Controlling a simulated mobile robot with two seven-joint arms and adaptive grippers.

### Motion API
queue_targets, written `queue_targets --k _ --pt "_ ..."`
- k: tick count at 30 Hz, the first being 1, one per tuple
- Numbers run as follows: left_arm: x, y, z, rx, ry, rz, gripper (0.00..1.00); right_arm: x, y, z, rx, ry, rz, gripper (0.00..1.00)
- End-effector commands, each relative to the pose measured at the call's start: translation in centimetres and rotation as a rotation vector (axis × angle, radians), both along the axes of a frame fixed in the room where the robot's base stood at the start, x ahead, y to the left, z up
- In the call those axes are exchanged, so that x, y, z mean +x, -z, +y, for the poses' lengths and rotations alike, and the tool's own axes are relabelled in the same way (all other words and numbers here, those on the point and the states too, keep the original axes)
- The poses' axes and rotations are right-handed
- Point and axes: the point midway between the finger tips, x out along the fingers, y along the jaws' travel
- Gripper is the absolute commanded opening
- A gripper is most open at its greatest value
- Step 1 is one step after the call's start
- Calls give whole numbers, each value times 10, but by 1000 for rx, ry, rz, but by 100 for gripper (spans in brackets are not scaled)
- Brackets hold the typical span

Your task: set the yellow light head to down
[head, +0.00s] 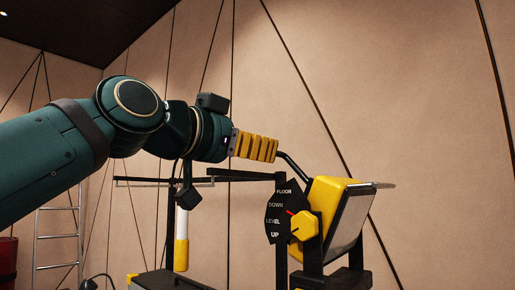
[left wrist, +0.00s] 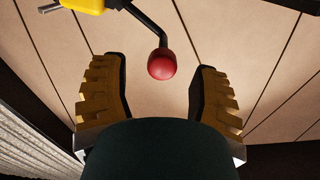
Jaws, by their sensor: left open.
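The yellow light head (head: 340,205) sits on a black stand at the right of the head view, its pale panel tilted. A black dial plate (head: 279,212) beside it reads FLOOR, DOWN, LEVEL, UP. A bent black handle rod (head: 293,164) runs from the light head to my left gripper (head: 276,150). In the left wrist view, the rod's red ball (left wrist: 162,66) is between the open yellow fingers, with gaps on both sides. In the head view the fingers hide the ball.
A black bar (head: 245,175) runs below my left gripper, near a yellow and white post (head: 181,240). A ladder (head: 57,240) and a red cylinder (head: 8,263) stand at the left. The space above the light head is clear.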

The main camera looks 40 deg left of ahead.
Motion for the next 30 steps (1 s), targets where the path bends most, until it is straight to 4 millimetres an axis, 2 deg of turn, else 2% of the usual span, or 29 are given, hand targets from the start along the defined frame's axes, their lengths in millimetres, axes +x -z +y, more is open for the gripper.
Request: queue_targets --k 1,6,13,19,30 --pt "-12 -1 0 1 1 -3 61 0 0 0 0 0 0 47" --pt "-48 -2 5 2 0 -3 61 0 0 0 0 0 0 47" --pt "-84 -2 9 2 1 -2 61 0 0 0 0 0 0 47" --pt "-97 -2 11 1 0 0 61 0 0 0 0 0 0 47" --pt "-97 -2 11 1 0 0 61 0 0 0 0 0 0 47"
